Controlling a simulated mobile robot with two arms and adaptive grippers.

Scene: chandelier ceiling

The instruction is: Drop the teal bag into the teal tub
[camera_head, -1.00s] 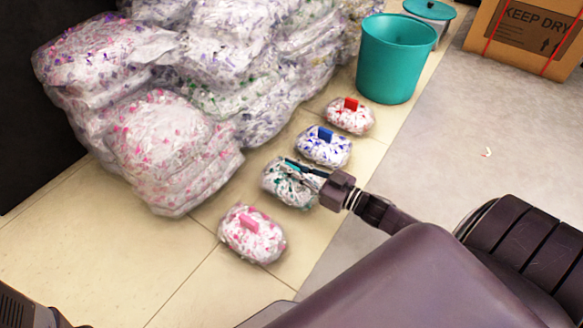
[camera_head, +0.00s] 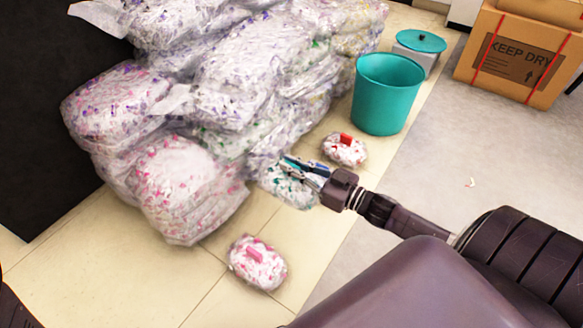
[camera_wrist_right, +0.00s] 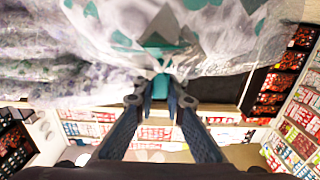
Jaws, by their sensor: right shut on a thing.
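The teal bag (camera_head: 284,187) is a clear bag with white and teal scraps and a teal tag. My right gripper (camera_head: 306,171) is shut on it at its top. In the right wrist view the bag (camera_wrist_right: 215,45) fills the top, with its teal tag (camera_wrist_right: 161,86) between the fingertips (camera_wrist_right: 160,98). The bag seems to hang above the tiles, but its underside is hard to make out. The teal tub (camera_head: 383,103) stands upright and open, up and to the right of the gripper. Its floor is hidden. My left gripper is not in view.
A red-tagged bag (camera_head: 345,149) lies between my gripper and the tub. A pink-tagged bag (camera_head: 257,263) lies nearer. Large stacked bags (camera_head: 215,100) stand to the left. A teal-lidded container (camera_head: 420,42) and a cardboard box (camera_head: 492,75) are beyond. Grey floor at right is mostly clear.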

